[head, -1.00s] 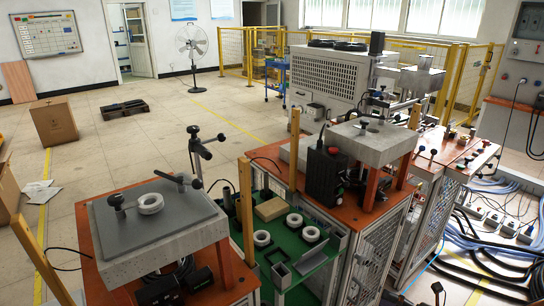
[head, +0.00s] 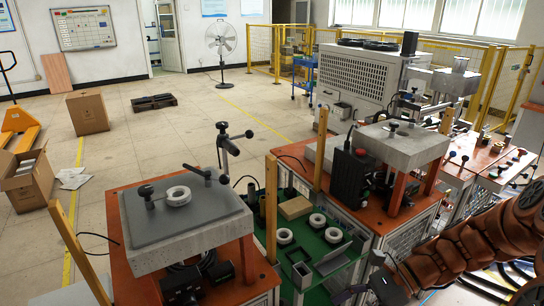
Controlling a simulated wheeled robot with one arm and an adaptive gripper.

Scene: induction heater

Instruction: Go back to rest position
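My arm comes into the head view at the lower right, orange-brown and ribbed. Its dark end, my gripper (head: 380,287), is at the bottom edge, in front of the right-hand workstation. The fingers are small, dark and partly cut off, so I cannot tell whether they are open or shut, or whether they hold anything. White rings stand apart from it: one ring (head: 178,196) lies on the grey plate of the left workstation (head: 190,230), and others, such as this ring (head: 284,236), lie on the green table.
The green table (head: 330,266) stands between the left workstation and the right workstation (head: 400,150). Wooden posts (head: 272,205) rise around them. A thin black stand (head: 226,145) is behind. Cardboard boxes (head: 88,112) and a pallet are on the left floor. Open floor lies at the back left.

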